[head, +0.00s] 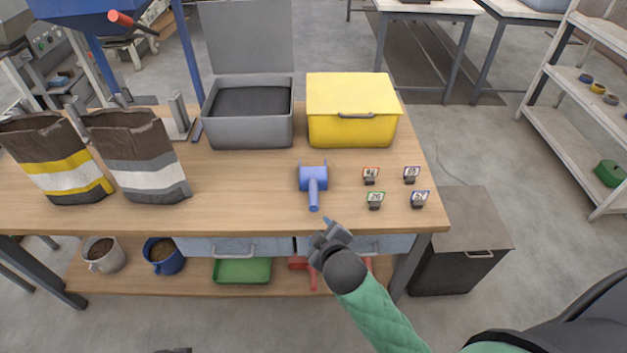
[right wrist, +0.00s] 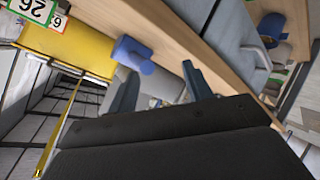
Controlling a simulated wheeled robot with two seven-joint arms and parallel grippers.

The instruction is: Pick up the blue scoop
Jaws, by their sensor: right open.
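The blue scoop (head: 313,181) lies on the wooden workbench, in front of the yellow box, its handle pointing toward the bench's front edge. It also shows in the right wrist view (right wrist: 134,53), beyond my fingers. My right gripper (head: 330,229) is open and empty, near the front edge of the bench and just short of the scoop's handle. In the right wrist view its two fingers (right wrist: 160,88) stand apart with nothing between them. My left gripper is not in view.
The yellow box (head: 352,122) is closed; the grey box (head: 250,132) beside it has its lid up. Several numbered tags (head: 375,200) stand right of the scoop. Two bags (head: 150,180) stand at left. A lower shelf holds mugs (head: 164,257) and a green tray (head: 242,270).

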